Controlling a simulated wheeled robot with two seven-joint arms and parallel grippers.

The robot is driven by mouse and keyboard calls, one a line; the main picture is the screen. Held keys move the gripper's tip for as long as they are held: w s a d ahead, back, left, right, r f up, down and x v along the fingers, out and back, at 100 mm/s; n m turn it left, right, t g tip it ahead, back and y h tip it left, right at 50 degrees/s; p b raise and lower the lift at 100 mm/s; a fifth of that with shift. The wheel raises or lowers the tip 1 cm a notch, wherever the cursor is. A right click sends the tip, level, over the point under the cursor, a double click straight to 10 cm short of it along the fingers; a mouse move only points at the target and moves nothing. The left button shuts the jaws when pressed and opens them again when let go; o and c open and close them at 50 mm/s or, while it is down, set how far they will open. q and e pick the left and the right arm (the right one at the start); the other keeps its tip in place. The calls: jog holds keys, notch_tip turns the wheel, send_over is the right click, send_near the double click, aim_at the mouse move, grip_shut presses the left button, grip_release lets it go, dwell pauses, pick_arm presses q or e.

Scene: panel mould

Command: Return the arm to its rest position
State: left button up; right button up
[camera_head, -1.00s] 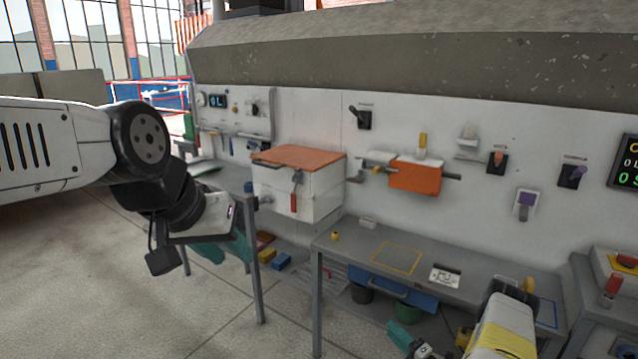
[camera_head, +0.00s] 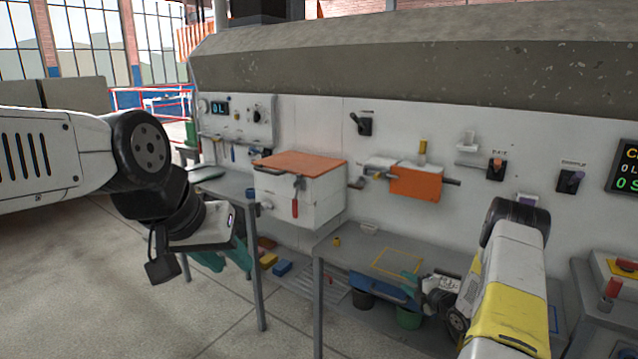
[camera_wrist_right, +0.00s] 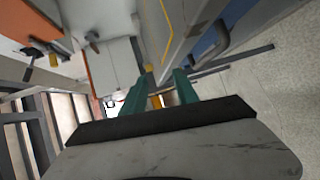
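My left arm enters from the left in the head view, with its gripper (camera_head: 228,262) hanging low beside the left table. Its teal fingers show apart, with nothing seen between them. My right arm is bent up at the lower right, in front of the workbench (camera_head: 345,256). My right gripper (camera_head: 408,284) is at the bench's front edge, partly hidden by its own wrist. In the right wrist view the two teal fingers of the right gripper (camera_wrist_right: 161,75) stand apart with no object held. A yellow bit shows beyond the gap.
A white box with an orange lid (camera_head: 300,162) stands left of the bench. The wall panel carries an orange block (camera_head: 416,182) and several switches. A red-button box (camera_head: 618,268) is right of my right arm. Bins and coloured blocks lie below. The floor at left is clear.

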notch_tip(320, 180, up, 18)
jog(key=w+r+m+g+h, duration=0.1)
jog(key=w+m+h, duration=0.1)
jog(key=m+h, duration=0.3)
jog(key=s+a+r+m+g+h, duration=0.1)
jog(key=s+r+m, duration=0.3)
jog(key=r, duration=0.3)
jog(key=s+a+r+m+g, duration=0.1)
jog(key=s+r+m, duration=0.2)
jog(key=s+r, duration=0.25)
jog(key=s+a+r+m+g, duration=0.1)
jog(key=s+a+r+m, duration=0.1)
jog(key=s, duration=0.9)
jog(key=s+a+r+m+g+y, duration=0.1)
jog(key=s+a+r+m+g, duration=0.1)
jog(key=s+a+m, duration=0.2)
jog(key=s+a+r+m+g+y, duration=0.1)
jog(key=s+a+r+m, duration=0.2)
jog(key=s, duration=1.5)
jog(key=a+m, duration=0.1)
jog(key=a, duration=0.3)
jog(key=shift+s+a+g, duration=0.2)
jog(key=shift+a+g, duration=0.1)
